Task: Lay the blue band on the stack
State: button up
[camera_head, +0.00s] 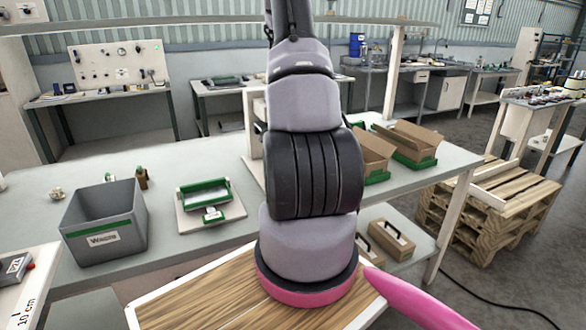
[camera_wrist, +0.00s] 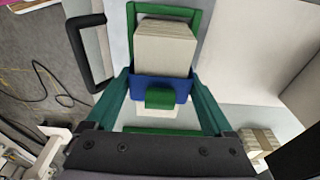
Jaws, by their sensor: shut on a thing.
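In the wrist view the blue band (camera_wrist: 184,89) lies across the near end of a pale stack (camera_wrist: 165,48) of flat pieces. A green tab (camera_wrist: 160,95) sits in front of the band's middle. The stack lies within a green frame (camera_wrist: 192,16). My gripper (camera_wrist: 160,90) has its two teal fingers at either side of the blue band, shut on it. Whether the band rests on the stack or is just above it, I cannot tell. In the head view my arm hides the gripper, the band and the stack.
In the head view a grey waste bin (camera_head: 104,222) and a board with a green fixture (camera_head: 208,199) stand on the bench left of my arm. Open cardboard boxes (camera_head: 409,142) stand at right. A black handle (camera_wrist: 83,50) is left of the stack in the wrist view.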

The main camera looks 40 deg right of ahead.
jog(key=shift+f, duration=0.1)
jog(key=o, duration=0.9)
jog(key=shift+c, duration=0.2)
